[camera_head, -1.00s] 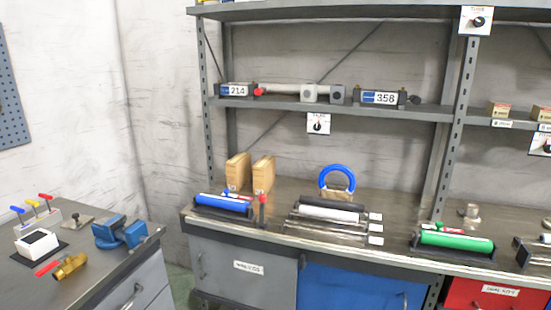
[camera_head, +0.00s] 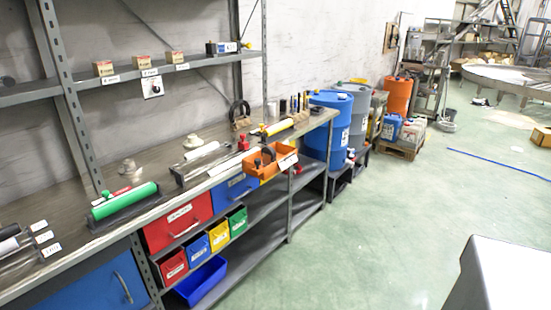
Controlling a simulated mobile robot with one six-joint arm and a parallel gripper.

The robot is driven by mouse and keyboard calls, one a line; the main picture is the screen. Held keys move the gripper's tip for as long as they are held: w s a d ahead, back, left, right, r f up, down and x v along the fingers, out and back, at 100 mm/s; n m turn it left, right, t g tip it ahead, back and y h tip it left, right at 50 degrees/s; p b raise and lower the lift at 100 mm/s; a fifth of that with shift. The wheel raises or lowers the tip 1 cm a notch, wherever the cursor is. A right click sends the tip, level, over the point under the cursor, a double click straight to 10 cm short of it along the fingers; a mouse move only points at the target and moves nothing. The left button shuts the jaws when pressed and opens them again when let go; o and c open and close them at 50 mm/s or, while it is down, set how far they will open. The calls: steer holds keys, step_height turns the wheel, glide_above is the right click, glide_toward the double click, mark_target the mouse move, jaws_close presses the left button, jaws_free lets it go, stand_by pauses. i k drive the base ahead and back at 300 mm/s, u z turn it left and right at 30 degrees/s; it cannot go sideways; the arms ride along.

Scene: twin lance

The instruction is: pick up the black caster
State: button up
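I cannot pick out a black caster for certain. An orange bin (camera_head: 285,167) sits at the front edge of the workbench (camera_head: 150,168), with small dark rounded parts in it that are too small to name. A black ring-shaped thing (camera_head: 240,112) stands upright on a light block toward the back of the bench. My gripper is not in view.
A blue open bin (camera_head: 203,281) and several small coloured bins are below. A blue drum (camera_head: 329,124) stands past the bench end.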

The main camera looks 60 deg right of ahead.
mark_target(267, 154)
steer(key=u, duration=0.8)
steer(key=k, duration=0.15)
steer(key=z, duration=2.95)
steer(key=k, duration=0.95)
steer(key=u, duration=0.15)
steer(key=i, duration=0.65)
